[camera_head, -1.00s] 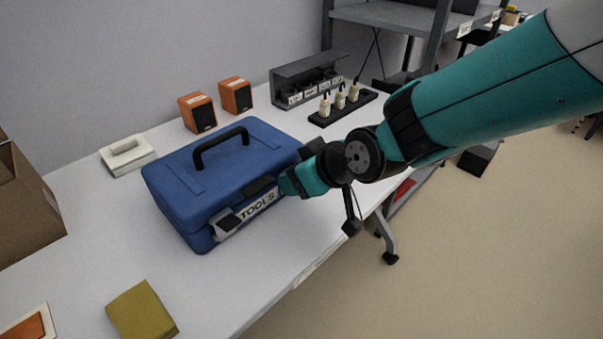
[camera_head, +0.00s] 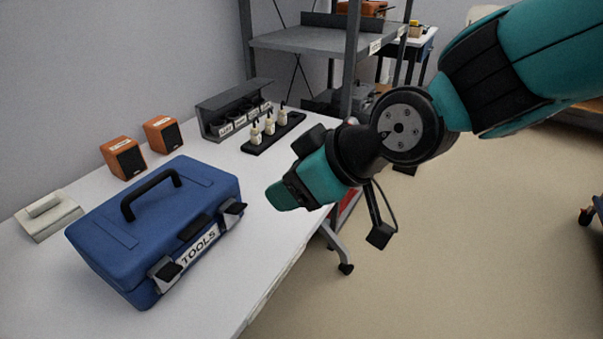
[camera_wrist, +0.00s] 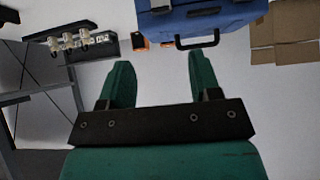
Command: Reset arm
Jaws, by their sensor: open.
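My gripper (camera_wrist: 160,85) shows in the wrist view with its two green fingers spread apart and nothing between them. In the head view my gripper (camera_head: 280,195) hangs above the table's right edge, to the right of the blue toolbox and apart from it. My teal arm comes in from the upper right. The blue toolbox (camera_head: 150,225), labelled TOOLS, stands closed on the white table, its black handle raised. The toolbox also shows at the top of the wrist view (camera_wrist: 195,22).
Two orange speakers (camera_head: 123,158) (camera_head: 163,135) stand behind the toolbox. A black tray with white bottles (camera_head: 272,132) and a grey rack (camera_head: 235,108) lie at the back. A white device (camera_head: 48,215) is at left. A grey shelf (camera_head: 320,38) stands beyond. The floor at right is open.

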